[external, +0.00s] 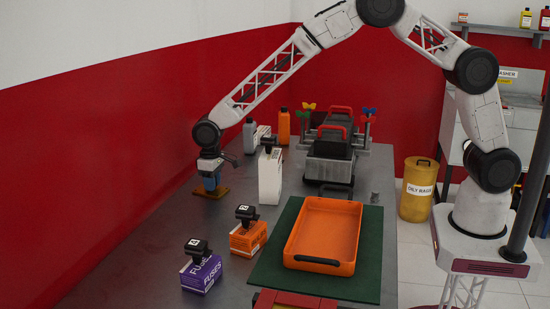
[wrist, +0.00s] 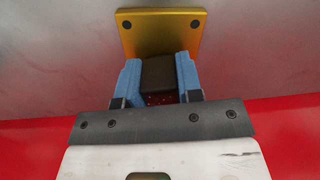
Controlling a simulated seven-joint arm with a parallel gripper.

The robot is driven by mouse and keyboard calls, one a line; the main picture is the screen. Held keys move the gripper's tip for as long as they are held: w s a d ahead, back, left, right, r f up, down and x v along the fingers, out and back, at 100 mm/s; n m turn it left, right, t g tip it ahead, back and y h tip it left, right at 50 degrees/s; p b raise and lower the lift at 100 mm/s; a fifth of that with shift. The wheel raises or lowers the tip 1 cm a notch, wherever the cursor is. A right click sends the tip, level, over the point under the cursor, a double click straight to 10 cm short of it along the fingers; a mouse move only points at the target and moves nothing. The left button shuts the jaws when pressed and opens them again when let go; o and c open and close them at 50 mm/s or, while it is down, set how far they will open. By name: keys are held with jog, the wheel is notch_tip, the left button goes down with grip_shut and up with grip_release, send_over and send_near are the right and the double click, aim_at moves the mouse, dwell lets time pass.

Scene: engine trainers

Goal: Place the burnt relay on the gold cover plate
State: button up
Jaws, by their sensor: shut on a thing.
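The burnt relay (wrist: 158,74) is a dark brown block between the two blue fingers of my gripper (wrist: 158,80) in the wrist view. My gripper is shut on it. The gold cover plate (wrist: 160,20) lies flat on the bench beyond the fingertips, with dark screws at its corners. In the external view my gripper (external: 210,178) points down over the gold cover plate (external: 213,193) at the left of the bench. The relay is hidden there by the fingers. I cannot tell whether the relay touches the plate.
A white bottle (external: 270,177) stands right of my gripper. An orange box (external: 248,238) and a purple fuses box (external: 202,274) stand nearer the camera. An orange tray (external: 325,234) lies on a green mat (external: 372,250). An engine trainer (external: 332,150) stands behind.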

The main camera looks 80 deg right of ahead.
jog(key=o, duration=0.9)
jog(key=shift+f, duration=0.15)
notch_tip(320, 180, up, 12)
jog(key=shift+r, duration=0.2)
dwell(1.0)
